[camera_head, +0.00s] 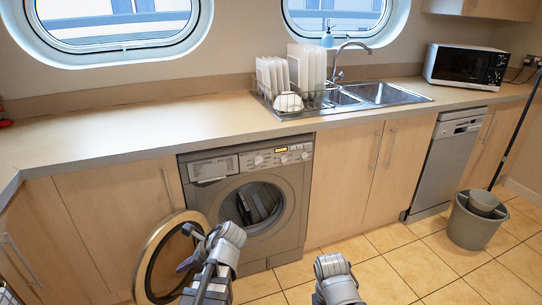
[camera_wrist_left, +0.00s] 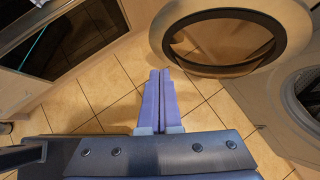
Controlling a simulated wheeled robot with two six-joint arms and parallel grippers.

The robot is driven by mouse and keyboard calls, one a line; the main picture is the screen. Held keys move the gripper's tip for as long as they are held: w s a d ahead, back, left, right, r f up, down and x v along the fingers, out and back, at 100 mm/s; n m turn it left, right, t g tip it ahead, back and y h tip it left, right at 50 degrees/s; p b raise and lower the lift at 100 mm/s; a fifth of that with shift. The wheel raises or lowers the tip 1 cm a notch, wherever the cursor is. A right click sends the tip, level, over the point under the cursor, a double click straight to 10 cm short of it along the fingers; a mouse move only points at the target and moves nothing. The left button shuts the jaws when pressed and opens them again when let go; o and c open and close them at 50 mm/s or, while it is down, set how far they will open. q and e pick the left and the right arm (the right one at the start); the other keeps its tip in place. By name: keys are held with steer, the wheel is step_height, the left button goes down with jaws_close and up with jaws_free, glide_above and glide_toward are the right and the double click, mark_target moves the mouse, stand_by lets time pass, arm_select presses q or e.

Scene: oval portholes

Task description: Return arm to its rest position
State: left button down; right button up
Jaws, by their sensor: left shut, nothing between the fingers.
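My left gripper (camera_head: 187,264) is in front of the washing machine's open round door (camera_head: 145,261). In the left wrist view its two purple fingers (camera_wrist_left: 160,72) lie together, shut and empty, above the tiled floor. The door's ring (camera_wrist_left: 292,22) shows there beyond the fingertips to the upper right, with a gap in between. The washing machine (camera_head: 213,194) stands under the counter, its round opening uncovered and dark inside. My right arm (camera_head: 336,277) shows only as a grey link at the bottom; its gripper is out of view.
The wooden counter (camera_head: 110,130) is mostly clear at the left. A dish rack with white plates (camera_head: 271,74), a steel sink (camera_head: 380,93) and a white microwave (camera_head: 466,65) stand along it. A bucket (camera_head: 472,226) stands on the floor at right. Tiled floor (camera_head: 400,270) is free in front.

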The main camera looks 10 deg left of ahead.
arm_select(q)
steer(key=s+d+r+n+h+p, duration=0.1)
steer(key=d+r+n+h+p, duration=0.1)
steer(key=d+r+n+p, duration=0.2)
steer(key=s+d+r+n+h+p, duration=0.2)
steer(key=d+r+n+p, duration=0.3)
steer(key=d+p, duration=0.6)
steer(key=s+d+r+n+h+p, duration=0.2)
steer(key=d+r+n+p, duration=0.3)
steer(key=d, duration=1)
step_height(320, 180, up, 4)
steer(key=h+p, duration=0.1)
steer(key=p, duration=0.2)
steer(key=shift+f+h, duration=0.25)
steer(key=shift+h, duration=0.15)
arm_select(e)
step_height(320, 180, up, 24)
steer(key=shift+f, duration=0.15)
arm_select(q)
steer(key=shift+f, duration=0.1)
arm_select(e)
steer(key=shift+f, duration=0.1)
